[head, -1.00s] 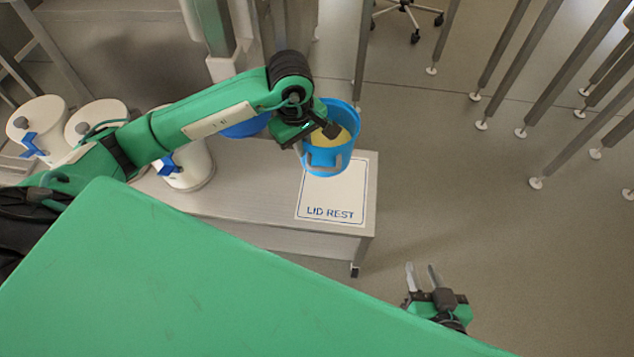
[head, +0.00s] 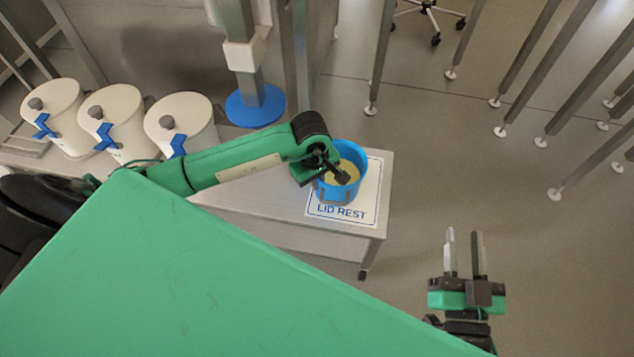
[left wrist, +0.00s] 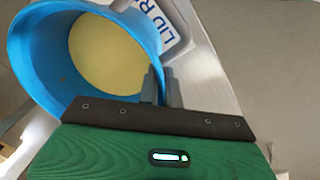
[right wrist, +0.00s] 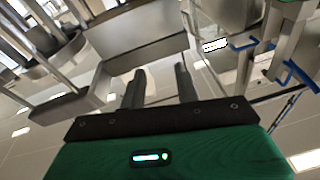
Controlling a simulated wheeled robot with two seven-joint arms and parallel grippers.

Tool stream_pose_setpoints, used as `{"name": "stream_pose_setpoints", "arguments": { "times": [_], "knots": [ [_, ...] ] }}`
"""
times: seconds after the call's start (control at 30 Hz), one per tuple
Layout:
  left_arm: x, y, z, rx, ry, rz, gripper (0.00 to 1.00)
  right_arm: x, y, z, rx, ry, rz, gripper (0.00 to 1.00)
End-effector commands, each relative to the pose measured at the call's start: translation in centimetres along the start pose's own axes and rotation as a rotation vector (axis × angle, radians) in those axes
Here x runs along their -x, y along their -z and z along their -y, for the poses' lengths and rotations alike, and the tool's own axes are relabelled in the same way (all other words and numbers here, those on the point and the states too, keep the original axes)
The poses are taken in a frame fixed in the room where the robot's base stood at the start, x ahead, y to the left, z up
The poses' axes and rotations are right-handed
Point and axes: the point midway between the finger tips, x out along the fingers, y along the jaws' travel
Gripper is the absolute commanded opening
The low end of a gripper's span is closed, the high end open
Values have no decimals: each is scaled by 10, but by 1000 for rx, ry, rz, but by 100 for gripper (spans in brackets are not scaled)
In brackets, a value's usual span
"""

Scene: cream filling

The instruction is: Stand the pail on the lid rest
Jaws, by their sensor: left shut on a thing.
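The blue pail (head: 352,191) with pale yellow cream in it is over the white lid rest (head: 368,212) on the bench, roughly upright. It also fills the upper left of the left wrist view (left wrist: 38,62), where the lid rest (left wrist: 178,45) shows behind it. My left gripper (head: 333,172) is shut on the pail's near wall, with fingers at the rim in the left wrist view (left wrist: 163,88). I cannot tell whether the pail's base touches the lid rest. My right gripper (head: 464,255) is open and empty, off the bench to the right.
Several white lidded canisters with blue handles, one of them nearest the pail (head: 182,118), stand on the bench's left. A blue round base (head: 255,106) with a metal column stands behind. The bench's right edge (head: 384,200) is close to the lid rest. Metal legs stand at upper right.

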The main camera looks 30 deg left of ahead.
Motion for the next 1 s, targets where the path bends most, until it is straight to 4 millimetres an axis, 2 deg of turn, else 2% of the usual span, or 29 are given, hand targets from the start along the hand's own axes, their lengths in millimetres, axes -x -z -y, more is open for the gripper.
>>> {"name": "stream_pose_setpoints", "arguments": {
  "times": [0.1,0.6,0.63,0.7,0.73,1.0],
  "knots": [
    [-6,1,0,2,-3,-1,0,-2,7,-2,6,-1,-39,32],
    [-8,1,0,1,-4,-2,0,-3,14,-3,11,-1,-73,32],
    [-9,0,1,1,0,-1,12,-4,14,-3,11,-1,-75,32],
    [-9,0,1,1,0,-1,25,-4,14,-3,12,-1,-74,32],
    [-9,0,1,1,0,-1,28,-4,14,-3,12,-1,-74,32],
    [-9,0,1,1,0,-1,28,-4,14,-3,12,-1,-72,32]
  ]
}}
